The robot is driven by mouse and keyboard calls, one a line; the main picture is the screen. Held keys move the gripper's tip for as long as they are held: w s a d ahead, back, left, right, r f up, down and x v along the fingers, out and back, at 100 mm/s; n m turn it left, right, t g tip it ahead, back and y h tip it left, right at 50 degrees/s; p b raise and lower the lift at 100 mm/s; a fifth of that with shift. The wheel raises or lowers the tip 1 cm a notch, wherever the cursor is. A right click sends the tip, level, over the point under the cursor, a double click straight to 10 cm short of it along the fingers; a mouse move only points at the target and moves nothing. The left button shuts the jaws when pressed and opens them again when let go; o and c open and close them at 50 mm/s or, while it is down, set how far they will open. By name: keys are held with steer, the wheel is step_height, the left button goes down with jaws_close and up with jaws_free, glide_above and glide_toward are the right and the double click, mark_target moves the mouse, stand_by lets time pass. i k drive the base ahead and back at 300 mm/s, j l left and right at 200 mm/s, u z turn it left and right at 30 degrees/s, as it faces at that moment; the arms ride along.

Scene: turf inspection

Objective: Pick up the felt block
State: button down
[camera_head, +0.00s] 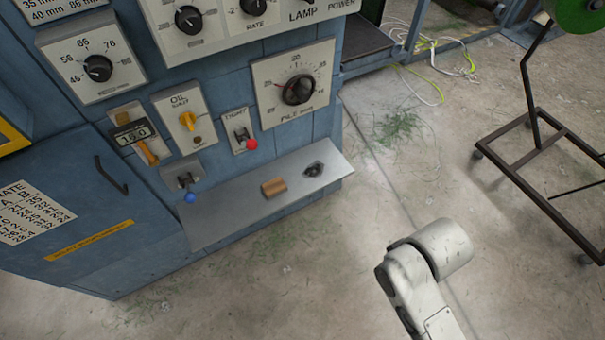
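A small brown block (273,187), which looks like the felt block, lies on the grey metal ledge (225,222) at the front of the blue machine. It sits near the middle of the ledge, and nothing touches it. A white rounded link of my arm shows at the lower right, apart from the ledge. My gripper's fingers cannot be seen in this view.
A small dark object (314,169) sits on the ledge right of the block. Above the ledge are a blue-tipped lever (190,197), a red-tipped lever (251,144) and a dial (299,89). A dark wheeled frame (540,150) stands right. Concrete floor between is mostly clear.

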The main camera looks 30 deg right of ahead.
mark_target(277, 187)
steer(key=i+l, duration=0.4)
steer(key=i+l+u, duration=0.15)
steer(key=i+l, duration=0.2)
steer(key=l, duration=0.15)
steer(key=i+l, duration=0.35)
steer(key=l, duration=0.15)
steer(key=i+l+u, duration=0.1)
steer(key=i+l, duration=0.25)
steer(key=l, duration=0.15)
